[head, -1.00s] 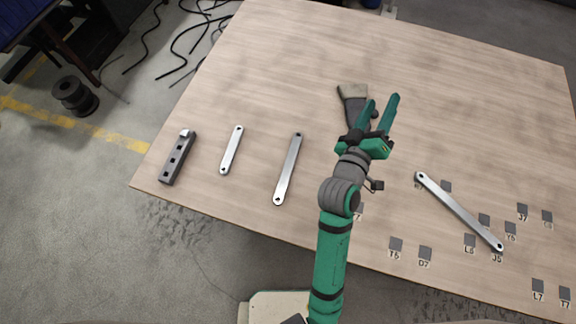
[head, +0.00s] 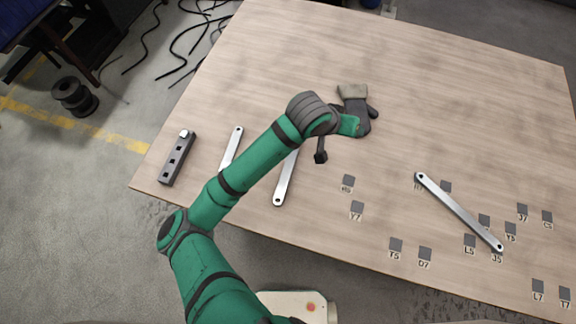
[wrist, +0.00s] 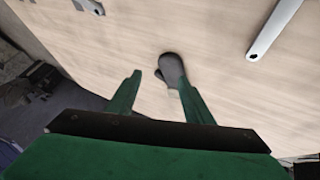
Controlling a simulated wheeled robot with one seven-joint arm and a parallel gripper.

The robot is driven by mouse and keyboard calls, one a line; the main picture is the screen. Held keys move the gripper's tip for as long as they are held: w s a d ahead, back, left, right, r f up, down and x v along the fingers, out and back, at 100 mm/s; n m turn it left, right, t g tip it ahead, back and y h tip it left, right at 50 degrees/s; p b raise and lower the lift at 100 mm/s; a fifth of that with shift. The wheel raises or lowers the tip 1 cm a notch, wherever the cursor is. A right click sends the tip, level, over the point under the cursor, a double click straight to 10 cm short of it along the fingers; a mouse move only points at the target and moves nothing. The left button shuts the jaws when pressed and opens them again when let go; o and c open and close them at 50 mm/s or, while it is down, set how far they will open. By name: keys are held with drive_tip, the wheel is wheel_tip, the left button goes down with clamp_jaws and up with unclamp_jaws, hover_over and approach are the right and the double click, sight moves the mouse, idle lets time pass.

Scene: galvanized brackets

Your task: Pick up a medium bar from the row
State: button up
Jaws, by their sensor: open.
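The medium bar (head: 285,182), a flat silver strip with end holes, lies left of centre on the table. My arm hides its upper end. A shorter bar (head: 232,146) lies to its left, its lower end partly hidden. A longer bar (head: 460,212) lies slanted at the right. In the wrist view my gripper (wrist: 160,80) is open and empty above the table. A silver bar (wrist: 273,28) shows at the wrist view's upper right; which one, I cannot tell.
A dark block with square holes (head: 177,158) lies at the table's left edge. Several labelled dark squares lie at the right. The table's upper part (head: 430,80) is clear.

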drive_tip(key=s+a+f+n+g+y, duration=0.1)
drive_tip(key=s+a+f+y, duration=0.15)
drive_tip(key=a, duration=0.65)
drive_tip(key=s+a+f+g+y, duration=0.2)
drive_tip(key=a+f+y, duration=0.15)
drive_tip(key=a, duration=0.45)
hover_over(289, 166)
drive_tip(key=s+a, duration=0.1)
wheel_tip(289, 166, down, 5)
drive_tip(key=shift+s+a, duration=0.1)
drive_tip(key=shift+a, duration=0.05)
drive_tip(key=shift+w+d+f, duration=0.15)
drive_tip(key=shift+f, duration=0.85)
drive_tip(key=shift+w+d+f, duration=0.15)
drive_tip(key=shift+f, duration=0.9)
drive_tip(key=shift+w+d+f, duration=0.15)
drive_tip(key=shift+f, duration=0.85)
clamp_jaws()
